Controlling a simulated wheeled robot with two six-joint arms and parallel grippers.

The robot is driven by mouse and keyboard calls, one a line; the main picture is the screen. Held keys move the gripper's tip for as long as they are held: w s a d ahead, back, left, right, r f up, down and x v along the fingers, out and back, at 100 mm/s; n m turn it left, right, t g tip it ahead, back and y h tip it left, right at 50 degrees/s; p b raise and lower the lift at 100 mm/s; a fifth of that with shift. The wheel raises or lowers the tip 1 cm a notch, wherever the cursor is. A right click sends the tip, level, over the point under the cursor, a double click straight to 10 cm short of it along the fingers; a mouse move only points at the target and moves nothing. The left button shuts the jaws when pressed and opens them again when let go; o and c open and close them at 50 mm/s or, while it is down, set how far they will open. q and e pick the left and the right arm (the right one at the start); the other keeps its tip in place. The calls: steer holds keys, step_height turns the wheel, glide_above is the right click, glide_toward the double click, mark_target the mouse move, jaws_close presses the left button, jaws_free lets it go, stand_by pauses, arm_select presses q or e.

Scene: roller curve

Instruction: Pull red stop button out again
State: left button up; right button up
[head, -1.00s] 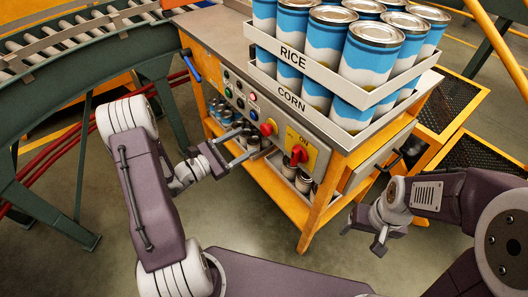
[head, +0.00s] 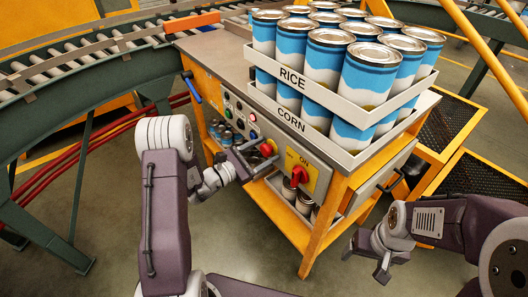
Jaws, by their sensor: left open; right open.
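The red stop button (head: 267,149) sits on a yellow base on the front control panel (head: 245,118) of the cart. My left gripper (head: 262,156) is open, with its fingers pointing right at the button. The fingertips are at or very near the button, one above and one below it in the head view. I cannot tell whether they touch it. The fingers hide part of the panel around the button. My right gripper (head: 366,262) is open and empty, low in front of the cart's right side.
A red rotary switch (head: 299,175) on a yellow ON plate is right of the button. Small lamps and knobs lie to its left. Trays marked RICE (head: 292,76) and CORN (head: 291,121) hold cans above. A roller conveyor (head: 75,62) curves at the left.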

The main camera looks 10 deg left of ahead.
arm_select(q)
jaws_close()
steer(key=shift+s+a, duration=0.3)
steer(key=shift+s, duration=0.15)
steer(key=shift+c, duration=0.2)
jaws_free()
steer(key=shift+o, duration=0.2)
steer(key=shift+s+a, duration=0.1)
steer(key=p+v, duration=0.1)
steer(key=v, duration=0.8)
